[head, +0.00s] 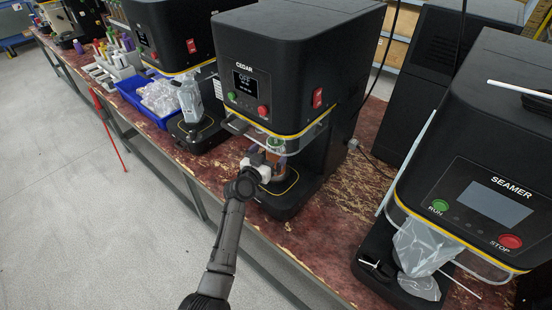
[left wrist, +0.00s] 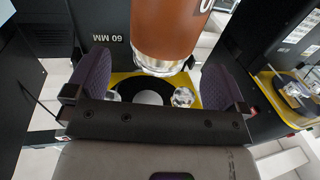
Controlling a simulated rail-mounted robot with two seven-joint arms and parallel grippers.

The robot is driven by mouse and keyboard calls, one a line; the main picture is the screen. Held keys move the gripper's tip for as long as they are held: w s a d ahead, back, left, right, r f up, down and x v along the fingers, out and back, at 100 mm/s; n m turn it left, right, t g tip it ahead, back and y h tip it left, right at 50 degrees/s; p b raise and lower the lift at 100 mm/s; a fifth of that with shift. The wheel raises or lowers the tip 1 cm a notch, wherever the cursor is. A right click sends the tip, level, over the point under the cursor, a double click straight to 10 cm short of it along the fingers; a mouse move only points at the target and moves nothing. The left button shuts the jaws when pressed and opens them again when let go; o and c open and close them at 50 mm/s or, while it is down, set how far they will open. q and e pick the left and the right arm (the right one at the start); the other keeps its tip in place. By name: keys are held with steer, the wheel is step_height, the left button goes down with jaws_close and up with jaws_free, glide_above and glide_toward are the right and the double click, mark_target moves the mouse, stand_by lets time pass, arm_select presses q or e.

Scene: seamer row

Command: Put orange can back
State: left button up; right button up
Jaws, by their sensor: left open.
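The orange can (head: 275,155) is in the work space of the black CEDAR machine (head: 270,60), under its head. In the left wrist view the orange-brown can (left wrist: 168,28) has a silver rim at its lower end, and its top is cut off. My left gripper (head: 262,168) reaches into the front of this machine in the head view. In the left wrist view its two purple-padded fingers (left wrist: 157,72) are spread apart, with the can ahead of and between them. Contact with the can is not visible. My right gripper is not in view.
The machine's base (head: 290,192) has a yellow border. A SEAMER machine (head: 490,190) with clear plastic at its front stands at the right. A blue bin (head: 140,103) of clear bags and another black machine (head: 178,40) stand at the left. The worn red bench (head: 330,215) has bare room between machines.

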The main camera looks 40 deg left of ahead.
arm_select(q)
steer(key=shift+w+a+b, duration=0.2)
steer(key=shift+w, duration=0.7)
steer(key=shift+w+a+b, duration=0.15)
steer(key=shift+w, duration=0.75)
steer(key=shift+w+a+b, duration=0.2)
steer(key=shift+w, duration=0.7)
steer(key=shift+c, duration=0.3)
steer(key=c, duration=1.7)
steer(key=shift+c, duration=0.5)
steer(key=shift+r, duration=0.15)
